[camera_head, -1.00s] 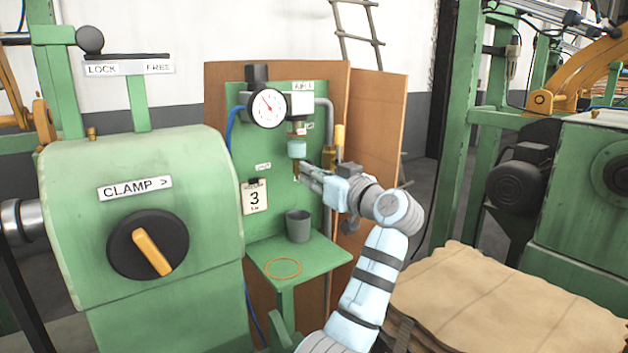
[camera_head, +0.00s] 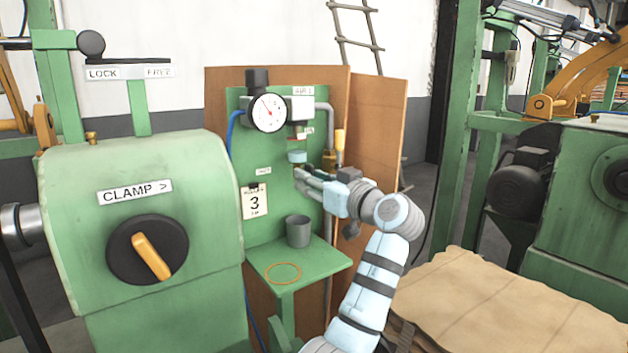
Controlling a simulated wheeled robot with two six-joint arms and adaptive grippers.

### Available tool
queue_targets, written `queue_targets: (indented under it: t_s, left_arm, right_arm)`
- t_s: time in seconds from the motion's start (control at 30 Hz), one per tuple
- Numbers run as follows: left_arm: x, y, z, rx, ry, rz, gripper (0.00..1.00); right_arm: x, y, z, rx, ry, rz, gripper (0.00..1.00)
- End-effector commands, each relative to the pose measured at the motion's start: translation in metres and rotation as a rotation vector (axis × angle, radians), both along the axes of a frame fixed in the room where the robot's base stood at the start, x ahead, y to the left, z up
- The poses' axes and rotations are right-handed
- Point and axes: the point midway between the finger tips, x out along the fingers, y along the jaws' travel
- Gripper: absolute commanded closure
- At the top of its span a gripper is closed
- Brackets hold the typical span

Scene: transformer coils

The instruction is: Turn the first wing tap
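A small filter bowl (camera_head: 297,157) with pale blue in it hangs under the regulator on the green panel in the head view. The gripper's fingers point left and reach the spot just below the bowl. Whether they are closed on the tap is too small to tell. A grey cup (camera_head: 298,231) stands upright on the green shelf below.
A pressure gauge (camera_head: 269,112) sits left of the bowl, and a yellow-handled valve (camera_head: 339,140) to the right. The green clamp machine (camera_head: 75,225) fills the left. An orange ring (camera_head: 283,273) marks the shelf.

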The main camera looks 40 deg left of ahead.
Motion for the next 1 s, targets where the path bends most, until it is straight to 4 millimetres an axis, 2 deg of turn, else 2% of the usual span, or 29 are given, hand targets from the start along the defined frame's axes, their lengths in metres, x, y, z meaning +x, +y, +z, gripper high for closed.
queue_targets:
  t_s: [0.17,0.4,0.53,0.67,1.0]
  left_arm:
    - [-0.005,-0.021,-0.001,-0.001,0.0,-0.004,0.69]
    - [-0.024,-0.084,-0.001,-0.004,0.001,-0.005,0.69]
    - [-0.031,-0.107,-0.001,-0.003,0.002,-0.003,0.69]
    - [-0.035,-0.115,-0.001,-0.002,0.002,0.0,0.69]
    - [-0.034,-0.115,0.0,-0.001,0.0,0.0,0.69]
  right_arm:
    - [0.0,0.0,0.0,0.0,0.0,0.0,0.6]
    - [-0.001,-0.001,0.0,-0.001,0.001,0.0,0.6]
    - [-0.001,-0.001,0.0,-0.001,0.002,0.0,0.6]
    - [-0.001,-0.001,0.0,-0.001,0.002,0.0,0.6]
    - [-0.002,-0.001,0.0,-0.001,0.003,0.0,0.6]
